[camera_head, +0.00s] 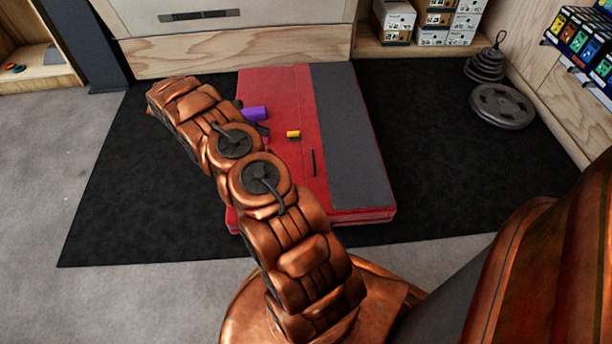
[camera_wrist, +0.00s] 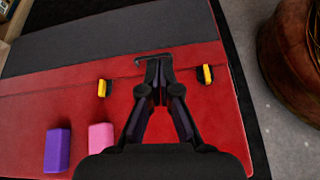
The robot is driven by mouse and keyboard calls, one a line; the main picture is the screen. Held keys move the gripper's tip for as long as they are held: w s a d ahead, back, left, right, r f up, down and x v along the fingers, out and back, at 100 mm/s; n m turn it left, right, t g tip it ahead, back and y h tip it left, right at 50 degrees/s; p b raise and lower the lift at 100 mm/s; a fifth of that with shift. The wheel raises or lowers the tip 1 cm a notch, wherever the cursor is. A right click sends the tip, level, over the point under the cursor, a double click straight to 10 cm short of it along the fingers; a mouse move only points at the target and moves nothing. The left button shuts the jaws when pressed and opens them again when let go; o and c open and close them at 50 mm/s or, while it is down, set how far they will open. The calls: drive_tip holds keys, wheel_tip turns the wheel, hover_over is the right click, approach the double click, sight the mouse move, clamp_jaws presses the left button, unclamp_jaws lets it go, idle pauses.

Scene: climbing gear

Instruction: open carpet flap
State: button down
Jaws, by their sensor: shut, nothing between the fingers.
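The red pad (camera_head: 345,210) lies on the black mat, and its grey carpet strip (camera_head: 349,130) lies flat along the right side in the head view. In the wrist view the grey strip (camera_wrist: 110,40) is at the top, beyond the red surface (camera_wrist: 40,105). A thin black strap or handle (camera_head: 313,162) lies on the red part near the strip's edge; it also shows in the wrist view (camera_wrist: 142,59). My gripper (camera_wrist: 158,66) is shut and empty, its tips at this strap in the picture. I cannot tell if they touch. My arm largely hides the gripper in the head view.
Two yellow pieces (camera_wrist: 102,88) (camera_wrist: 206,74) flank the gripper. A purple block (camera_wrist: 57,150) and a pink block (camera_wrist: 100,137) are on the pad's red side. The black mat (camera_head: 440,170) is clear right of the pad.

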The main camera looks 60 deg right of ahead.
drive_tip(key=n+g+b, duration=0.1)
drive_tip(key=b, duration=0.6)
approach(306, 173)
wheel_tip(306, 173, up, 2)
drive_tip(key=shift+w+a+r+h, duration=0.1)
drive_tip(key=shift+a+h, duration=0.1)
drive_tip(key=shift+h, duration=0.2)
drive_tip(key=b+x, duration=0.3)
drive_tip(key=x, duration=0.6)
drive_tip(key=shift+s+d+b, duration=0.3)
drive_tip(key=shift+s+b, duration=0.05)
drive_tip(key=shift+s, duration=0.15)
